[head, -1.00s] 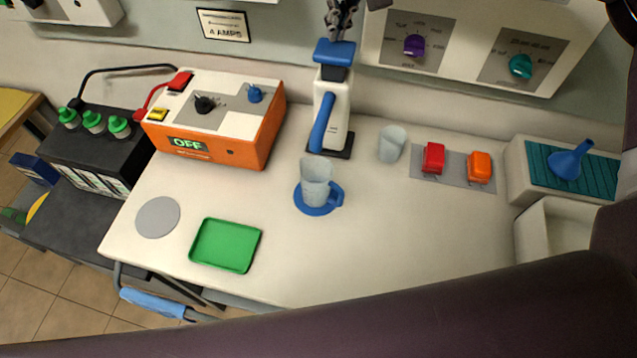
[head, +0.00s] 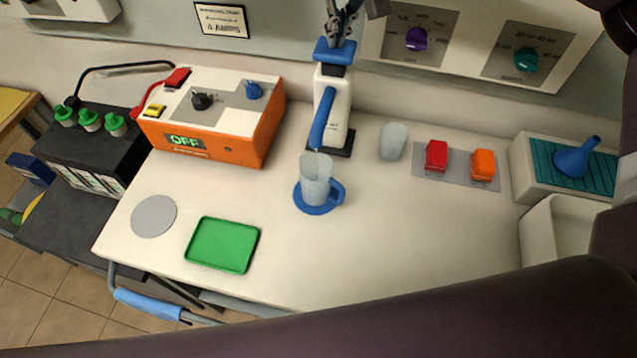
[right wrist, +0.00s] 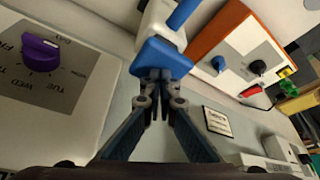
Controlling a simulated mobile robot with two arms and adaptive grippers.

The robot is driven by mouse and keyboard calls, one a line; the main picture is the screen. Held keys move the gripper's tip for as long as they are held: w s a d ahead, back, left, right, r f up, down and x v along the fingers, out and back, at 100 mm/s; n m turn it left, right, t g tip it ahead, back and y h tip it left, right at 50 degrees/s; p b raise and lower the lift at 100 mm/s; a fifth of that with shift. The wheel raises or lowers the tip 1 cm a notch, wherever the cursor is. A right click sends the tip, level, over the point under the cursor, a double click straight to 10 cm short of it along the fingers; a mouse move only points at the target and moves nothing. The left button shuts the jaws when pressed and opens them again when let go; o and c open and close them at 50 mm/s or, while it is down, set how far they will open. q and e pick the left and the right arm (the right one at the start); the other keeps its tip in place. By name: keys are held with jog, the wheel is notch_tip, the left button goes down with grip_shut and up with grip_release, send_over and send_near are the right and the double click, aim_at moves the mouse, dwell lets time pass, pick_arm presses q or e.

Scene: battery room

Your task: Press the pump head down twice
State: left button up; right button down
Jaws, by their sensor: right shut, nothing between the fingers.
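The white pump bottle (head: 338,105) stands upright at the back of the table, with a blue pump head (head: 335,52) on a dark neck and a long blue spout (head: 321,118) pointing to the front. My right gripper (head: 335,38) is shut and empty, its tips at the top of the pump head. In the right wrist view the shut fingertips (right wrist: 160,76) overlap the blue head (right wrist: 163,56); contact looks likely. A clear jug (head: 316,180) stands on a blue base below the spout, and a faint pale streak shows between them. My left gripper is not in view.
An orange-and-white charger box (head: 205,120) reading OFF stands left of the pump. A clear cup (head: 393,141) and red and orange clips (head: 437,156) are to the right. A wall panel with a purple knob (head: 416,39) is close beside the gripper. The front table is mostly clear.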

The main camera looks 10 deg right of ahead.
aim_at(336, 49)
jog(key=shift+f+b, duration=1.05)
jog(key=shift+f, duration=0.45)
jog(key=shift+r, duration=0.1)
jog(key=shift+r+p, duration=2)
jog(key=shift+r, duration=0.8)
notch_tip(336, 49, up, 6)
jog(key=p, duration=0.4)
jog(key=shift+f, duration=0.1)
